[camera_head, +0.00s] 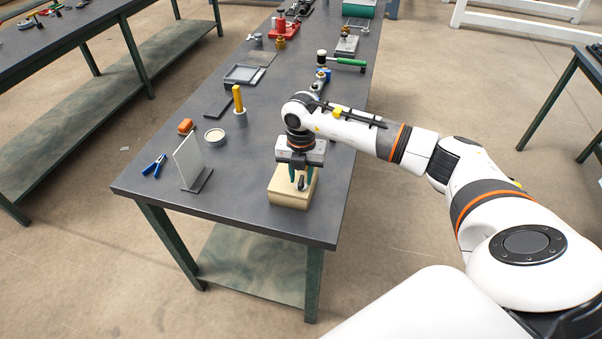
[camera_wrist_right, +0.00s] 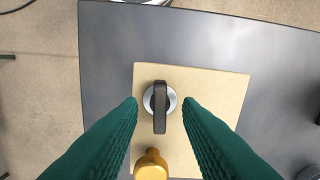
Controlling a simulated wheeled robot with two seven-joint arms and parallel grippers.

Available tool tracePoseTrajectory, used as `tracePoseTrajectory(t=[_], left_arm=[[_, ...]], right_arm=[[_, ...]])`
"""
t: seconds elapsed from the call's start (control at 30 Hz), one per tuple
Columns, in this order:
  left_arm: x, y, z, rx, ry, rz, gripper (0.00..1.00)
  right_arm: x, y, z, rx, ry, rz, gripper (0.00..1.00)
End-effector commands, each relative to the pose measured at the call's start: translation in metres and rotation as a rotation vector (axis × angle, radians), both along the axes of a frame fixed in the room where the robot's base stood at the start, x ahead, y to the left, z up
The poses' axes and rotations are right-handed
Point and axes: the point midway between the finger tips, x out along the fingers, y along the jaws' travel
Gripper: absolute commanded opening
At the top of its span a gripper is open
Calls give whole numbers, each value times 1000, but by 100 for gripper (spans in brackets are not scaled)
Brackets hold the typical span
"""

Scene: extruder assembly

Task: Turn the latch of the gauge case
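The gauge case is a tan box (camera_head: 290,192) near the front edge of the dark table. In the right wrist view its tan top (camera_wrist_right: 215,100) carries a dark bar-shaped latch (camera_wrist_right: 160,108) on a round silver base. The latch bar lies nearly along the picture's vertical. A yellow knob (camera_wrist_right: 151,166) sits below it in that view. My right gripper (camera_head: 302,176) is above the case, pointing down. Its green fingers (camera_wrist_right: 160,103) are apart, one on each side of the latch, with gaps to it. My left gripper is in neither view.
More tools lie farther back. The table's front edge is close to the case.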

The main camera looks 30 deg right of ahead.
Motion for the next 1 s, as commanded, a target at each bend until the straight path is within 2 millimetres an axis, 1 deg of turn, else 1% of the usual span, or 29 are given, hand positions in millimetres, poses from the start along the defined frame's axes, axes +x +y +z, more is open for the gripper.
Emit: tracePoseTrajectory(t=[0.2, 0.53, 0.67, 0.9, 1.0], left_arm=[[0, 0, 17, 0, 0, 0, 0], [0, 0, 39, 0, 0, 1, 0], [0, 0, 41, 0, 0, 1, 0], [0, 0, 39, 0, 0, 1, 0], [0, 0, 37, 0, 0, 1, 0]], right_arm=[[0, 0, 23, 0, 0, 1, 32], [0, 0, 56, 0, -1, 0, 32], [0, 0, 59, 0, 0, 0, 32], [0, 0, 58, 0, 0, 0, 32], [1, 0, 62, 0, -1, 0, 32]])
